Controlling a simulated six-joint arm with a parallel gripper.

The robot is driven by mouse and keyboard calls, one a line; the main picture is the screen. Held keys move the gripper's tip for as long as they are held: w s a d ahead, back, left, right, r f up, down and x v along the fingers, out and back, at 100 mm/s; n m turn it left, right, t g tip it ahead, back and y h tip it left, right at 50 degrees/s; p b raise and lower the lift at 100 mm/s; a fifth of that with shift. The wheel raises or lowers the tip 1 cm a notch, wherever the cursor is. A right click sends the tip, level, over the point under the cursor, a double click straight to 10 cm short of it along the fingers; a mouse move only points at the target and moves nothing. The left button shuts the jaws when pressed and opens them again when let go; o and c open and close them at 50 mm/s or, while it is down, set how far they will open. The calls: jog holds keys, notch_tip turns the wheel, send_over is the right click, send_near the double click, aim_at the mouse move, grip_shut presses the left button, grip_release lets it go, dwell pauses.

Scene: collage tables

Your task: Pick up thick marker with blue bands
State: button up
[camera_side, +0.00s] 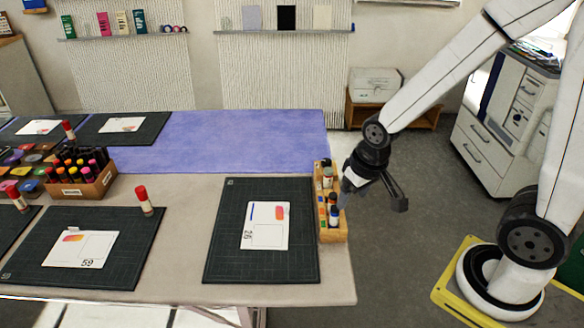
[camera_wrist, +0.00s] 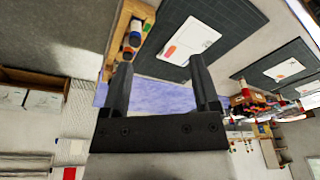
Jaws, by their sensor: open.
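A narrow wooden rack (camera_side: 340,236) stands at the right edge of the table and holds several upright marker-like cylinders. One white cylinder with blue parts (camera_side: 333,214) stands in its front half. It may be the thick marker with blue bands, but the bands are too small to confirm. In the wrist view the rack is at the upper left, with a white, blue and red cylinder (camera_wrist: 134,34) in it. My gripper (camera_side: 373,197) is open and empty, just right of the rack. In the wrist view its two fingers (camera_wrist: 160,68) are apart with nothing between them.
A black cutting mat (camera_side: 215,250) with a white card lies left of the rack. Red-capped glue sticks (camera_side: 145,200) stand on the table's left part. A wooden box of markers (camera_side: 85,190) stands at far left. A purple cloth (camera_side: 240,140) covers the back. Floor is open right of the table.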

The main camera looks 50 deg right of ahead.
jog(key=w+d+f+m+g, duration=0.1)
jog(key=w+d+f+m, duration=0.2)
jog(key=w+f+m, duration=0.3)
jog(key=m+g, duration=0.1)
jog(key=m, duration=0.7)
send_over(334, 216)
jog(key=d, duration=0.1)
jog(key=f, duration=0.4)
jog(key=shift+w+f, duration=0.3)
jog(key=shift+w, duration=0.05)
jog(key=shift+f, duration=1.3)
jog(key=shift+f, duration=2.6)
jog(key=shift+c, duration=0.2)
grip_shut()
